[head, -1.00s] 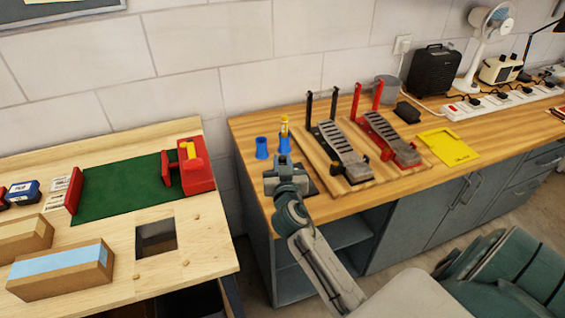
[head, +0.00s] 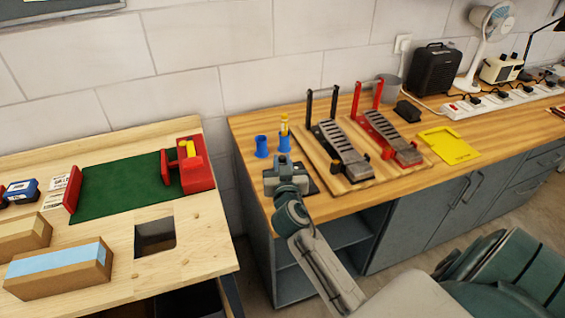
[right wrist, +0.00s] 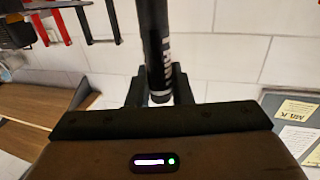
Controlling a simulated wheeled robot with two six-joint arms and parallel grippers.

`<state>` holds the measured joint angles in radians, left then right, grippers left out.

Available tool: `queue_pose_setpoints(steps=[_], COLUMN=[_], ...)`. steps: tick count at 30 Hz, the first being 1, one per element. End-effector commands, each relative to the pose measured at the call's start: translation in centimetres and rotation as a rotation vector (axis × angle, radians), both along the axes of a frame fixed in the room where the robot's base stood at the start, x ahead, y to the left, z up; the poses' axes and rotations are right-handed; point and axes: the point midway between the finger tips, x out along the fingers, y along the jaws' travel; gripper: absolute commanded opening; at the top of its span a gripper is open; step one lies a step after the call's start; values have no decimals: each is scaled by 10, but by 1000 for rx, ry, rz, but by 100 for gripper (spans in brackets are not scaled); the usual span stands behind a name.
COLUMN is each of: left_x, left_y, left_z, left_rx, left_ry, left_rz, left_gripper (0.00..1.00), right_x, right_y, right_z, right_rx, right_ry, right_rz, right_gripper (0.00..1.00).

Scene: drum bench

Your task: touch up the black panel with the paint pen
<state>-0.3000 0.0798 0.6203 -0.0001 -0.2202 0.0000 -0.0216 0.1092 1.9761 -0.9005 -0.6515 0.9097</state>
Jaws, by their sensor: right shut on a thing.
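My right gripper (head: 285,168) is over the front left part of the wooden bench, just in front of two blue cups. In the right wrist view it is shut on a dark pen (right wrist: 157,45) with white lettering, whose barrel runs up out of the frame. The gripper hides the pen in the head view. A yellow and white pen-like thing (head: 284,124) shows at the right blue cup (head: 284,143); the left blue cup (head: 261,146) looks empty. A black panel (head: 309,182) lies flat on the bench, partly hidden by the gripper. My left gripper is out of view.
A black pedal (head: 341,150) and a red pedal (head: 389,138) stand on a board right of the gripper. A yellow sheet (head: 448,146) lies farther right. The left table carries a green mat (head: 120,188), a red vise (head: 194,166) and a square opening (head: 155,237).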

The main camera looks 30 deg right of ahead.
Motion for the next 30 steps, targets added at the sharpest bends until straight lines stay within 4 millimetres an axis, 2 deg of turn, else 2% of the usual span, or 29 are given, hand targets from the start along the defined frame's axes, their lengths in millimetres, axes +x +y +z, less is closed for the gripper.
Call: queue_pose_setpoints(steps=[17,30], left_x=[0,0], left_y=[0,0], left_z=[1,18], left_rx=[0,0], left_ry=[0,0], left_rz=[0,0], left_gripper=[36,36], right_x=[0,0], right_y=[0,0], right_z=[0,24], right_rx=[0,0], right_ry=[1,0], right_rz=[0,-1], right_gripper=[9,9])
